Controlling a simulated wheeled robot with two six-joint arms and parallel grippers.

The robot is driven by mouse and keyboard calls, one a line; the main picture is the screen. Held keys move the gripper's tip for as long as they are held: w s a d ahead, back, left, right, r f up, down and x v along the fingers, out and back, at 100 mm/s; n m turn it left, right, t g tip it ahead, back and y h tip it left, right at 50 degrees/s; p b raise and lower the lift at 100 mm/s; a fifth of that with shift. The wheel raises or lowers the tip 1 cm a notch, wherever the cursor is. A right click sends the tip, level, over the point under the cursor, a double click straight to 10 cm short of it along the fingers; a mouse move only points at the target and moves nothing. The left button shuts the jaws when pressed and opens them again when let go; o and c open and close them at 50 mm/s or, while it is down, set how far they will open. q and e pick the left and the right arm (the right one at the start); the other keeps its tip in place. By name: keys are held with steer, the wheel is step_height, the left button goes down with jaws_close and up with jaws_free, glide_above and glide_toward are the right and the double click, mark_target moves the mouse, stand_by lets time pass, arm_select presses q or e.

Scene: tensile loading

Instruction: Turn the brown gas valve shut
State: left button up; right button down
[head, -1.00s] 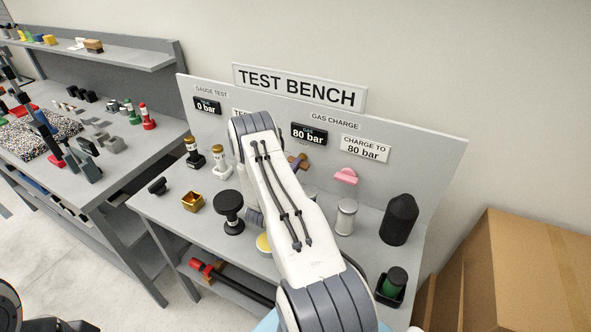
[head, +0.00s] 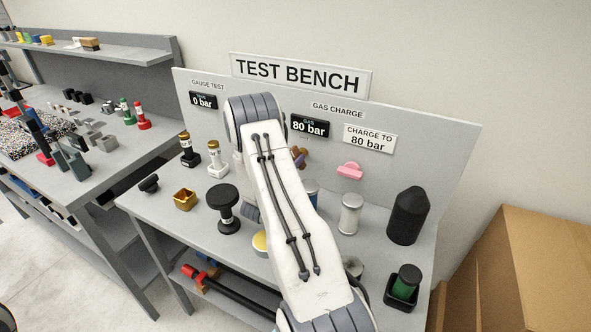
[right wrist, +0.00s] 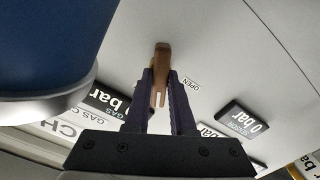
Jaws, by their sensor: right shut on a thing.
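The brown gas valve (head: 302,153) is on the upright panel of the test bench, below the gas gauge reading 80 bar, partly hidden by my right arm in the head view. In the right wrist view the brown valve handle (right wrist: 161,60) stands between the fingertips of my right gripper (right wrist: 161,78), and the fingers are shut on it. A small OPEN label (right wrist: 190,84) is on the panel beside the handle. My right gripper (head: 299,161) is mostly behind my arm in the head view. My left gripper is not in view.
A blue cylinder (right wrist: 45,40) is close to the right gripper in the wrist view. A silver cylinder (head: 349,214), a pink handle (head: 350,171), a black pointed cylinder (head: 407,216) and a black round-topped stand (head: 228,205) are around. A cardboard box (head: 535,270) is at the right.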

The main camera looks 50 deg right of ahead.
steer(key=shift+f+m+b, duration=0.1)
steer(key=shift+m+b, duration=2.55)
steer(key=shift+m, duration=0.15)
steer(key=c, duration=0.8)
jaws_free()
steer(key=shift+o, duration=0.2)
steer(key=b+v, duration=0.2)
steer(key=v, duration=0.8)
steer(key=shift+a, duration=0.3)
